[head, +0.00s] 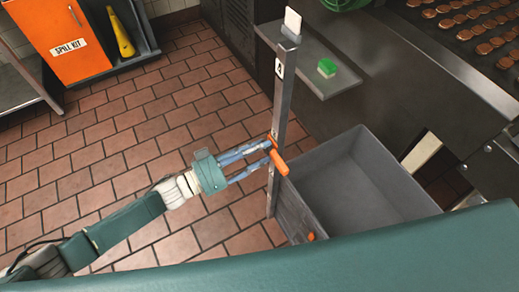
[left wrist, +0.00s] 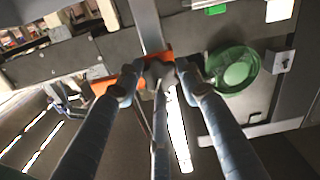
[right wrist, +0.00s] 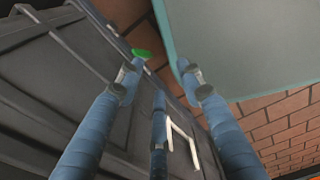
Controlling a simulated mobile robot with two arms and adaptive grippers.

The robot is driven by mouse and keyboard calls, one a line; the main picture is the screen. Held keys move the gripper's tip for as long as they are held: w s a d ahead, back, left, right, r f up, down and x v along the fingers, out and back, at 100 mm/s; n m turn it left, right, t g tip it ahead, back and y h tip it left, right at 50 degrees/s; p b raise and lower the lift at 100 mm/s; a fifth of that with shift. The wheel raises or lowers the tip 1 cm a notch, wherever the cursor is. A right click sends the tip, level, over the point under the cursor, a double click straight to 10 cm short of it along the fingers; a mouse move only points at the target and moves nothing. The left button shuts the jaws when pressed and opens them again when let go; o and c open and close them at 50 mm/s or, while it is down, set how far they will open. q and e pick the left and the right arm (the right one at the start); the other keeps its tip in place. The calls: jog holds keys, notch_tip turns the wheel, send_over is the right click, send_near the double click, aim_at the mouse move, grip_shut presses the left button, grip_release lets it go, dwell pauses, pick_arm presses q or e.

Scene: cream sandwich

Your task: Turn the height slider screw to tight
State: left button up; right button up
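The orange screw handle (head: 278,160) sits on the upright grey post (head: 282,95), below a label reading "A". It also shows in the left wrist view (left wrist: 103,86), crossing the post behind my fingertips. My left gripper (head: 268,146) is at the handle, with its blue fingers spread. In the left wrist view the fingertips (left wrist: 160,72) stay apart, with the orange part between and beyond them; contact cannot be told. My right gripper (right wrist: 157,72) is open and empty in the right wrist view. It is outside the head view.
A grey open bin (head: 365,180) stands right of the post. An orange spill-kit cabinet (head: 68,45) is at the upper left. The tiled floor between is clear.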

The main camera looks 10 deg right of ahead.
pick_arm(q)
jog(key=shift+m+b, duration=0.45)
jog(key=shift+m, duration=1.75)
jog(key=o, duration=1.1)
jog(key=shift+o, duration=0.2)
jog(key=v, duration=1.2)
